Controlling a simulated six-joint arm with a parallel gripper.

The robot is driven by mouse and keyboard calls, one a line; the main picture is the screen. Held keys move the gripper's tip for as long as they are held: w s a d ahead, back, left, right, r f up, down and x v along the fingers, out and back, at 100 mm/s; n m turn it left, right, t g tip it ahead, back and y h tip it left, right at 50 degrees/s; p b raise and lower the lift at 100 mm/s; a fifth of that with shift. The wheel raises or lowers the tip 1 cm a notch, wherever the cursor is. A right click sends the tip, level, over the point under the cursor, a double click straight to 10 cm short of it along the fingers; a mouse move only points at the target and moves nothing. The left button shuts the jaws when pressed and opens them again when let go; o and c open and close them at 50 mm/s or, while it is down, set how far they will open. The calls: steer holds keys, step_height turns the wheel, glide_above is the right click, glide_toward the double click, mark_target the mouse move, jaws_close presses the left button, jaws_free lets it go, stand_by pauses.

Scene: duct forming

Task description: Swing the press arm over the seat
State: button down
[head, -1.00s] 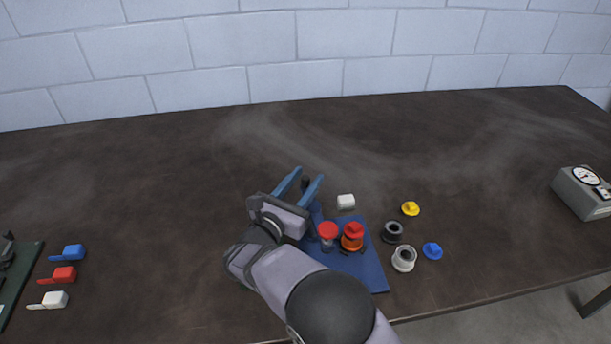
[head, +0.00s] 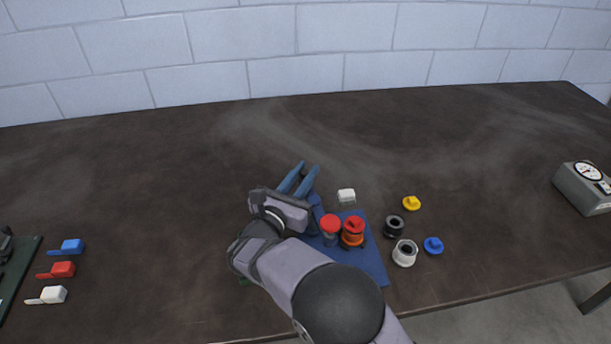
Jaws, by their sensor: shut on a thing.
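My gripper (head: 302,182) is over the upper left corner of the blue base plate (head: 374,266). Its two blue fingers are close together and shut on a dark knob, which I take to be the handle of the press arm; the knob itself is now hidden. A red disc (head: 330,223) on a short post stands on the plate just right of my gripper and seems part of the press. Right of it, an orange and red piece (head: 353,231) stands upright, apparently on the seat. The seat and most of the press arm are hidden.
A gauge box (head: 585,187) stands far right. Blue, red and white tabbed blocks (head: 63,270) lie far left. The table behind is clear.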

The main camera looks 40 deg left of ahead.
mark_target(316, 204)
steer(key=shift+s+a+f+n+g+y+b, duration=0.2)
steer(key=shift+n+y+b, duration=0.35)
steer(key=shift+b, duration=0.6)
steer(key=shift+s+a+n+g+y+b, duration=0.1)
steer(key=shift+s+n+g+y+b, duration=0.2)
steer(key=shift+y+b, duration=0.65)
steer(key=s+n+g+y+b, duration=0.1)
steer(key=n+g+y+b, duration=0.2)
steer(key=b, duration=0.9)
steer(key=s+n+g+y+b, duration=0.2)
steer(key=n+g+y+b, duration=0.1)
steer(key=b, duration=1)
steer(key=s+n+g+y+b, duration=0.2)
steer(key=n+g+y+b, duration=0.1)
steer(key=b, duration=1)
steer(key=shift+a+y, duration=0.2)
steer(key=shift+y, duration=0.4)
steer(key=shift+s+r+n+g+b, duration=0.1)
steer(key=shift+s+n+g+b, duration=0.3)
steer(key=shift+g+b, duration=0.3)
steer(key=c, duration=1.6)
jaws_free()
steer(key=shift+d, duration=0.1)
steer(key=shift+b+v, duration=0.3)
steer(key=shift+v, duration=3.35)
